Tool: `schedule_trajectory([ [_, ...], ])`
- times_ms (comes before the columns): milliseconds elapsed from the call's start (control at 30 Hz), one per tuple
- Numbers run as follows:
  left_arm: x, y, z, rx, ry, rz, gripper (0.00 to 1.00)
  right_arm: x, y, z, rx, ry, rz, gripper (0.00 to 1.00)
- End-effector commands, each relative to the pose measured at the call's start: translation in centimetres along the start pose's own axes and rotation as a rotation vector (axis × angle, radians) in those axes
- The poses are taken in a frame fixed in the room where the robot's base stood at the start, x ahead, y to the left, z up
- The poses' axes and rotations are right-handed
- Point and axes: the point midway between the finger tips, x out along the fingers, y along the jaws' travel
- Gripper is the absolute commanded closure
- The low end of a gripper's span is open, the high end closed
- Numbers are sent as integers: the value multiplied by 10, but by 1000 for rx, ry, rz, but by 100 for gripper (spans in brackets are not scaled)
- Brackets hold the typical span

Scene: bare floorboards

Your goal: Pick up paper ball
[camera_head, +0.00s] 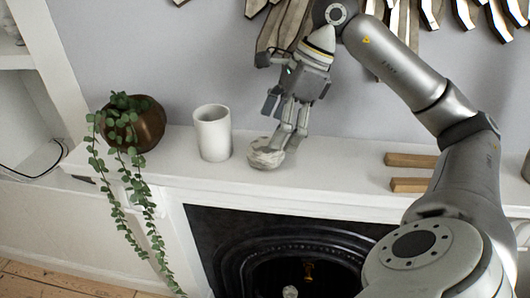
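The crumpled whitish paper ball (264,154) lies on the white mantel shelf. My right gripper (287,142) points down at it from above, its fingertips at the ball's upper right side. The fingertips overlap the ball's edge in this view. Whether they touch or grip it cannot be told. A narrow gap shows between the fingers. My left gripper is not in view.
A white cup (212,133) stands left of the ball on the mantel shelf (335,165). A brown pot with a trailing plant (137,124) is farther left. Wooden blocks (411,160) lie to the right. A wooden wall decoration (285,25) hangs above and a dark fireplace (232,228) opens below.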

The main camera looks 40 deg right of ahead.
Motion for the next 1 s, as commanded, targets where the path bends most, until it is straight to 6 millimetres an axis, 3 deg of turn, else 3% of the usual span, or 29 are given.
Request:
schedule_trajectory([
  [167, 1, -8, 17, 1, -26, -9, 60, 16, 0, 0, 0, 1, 2, 7],
  [567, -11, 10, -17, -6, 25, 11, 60, 61, 0, 5, 1, 1, 4, 7],
  [867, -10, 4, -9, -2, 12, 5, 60, 68, 0, 5, 0, -3, 2, 7],
  [1000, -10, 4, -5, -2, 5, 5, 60, 68, 0, 5, 0, -3, 2, 21],
])
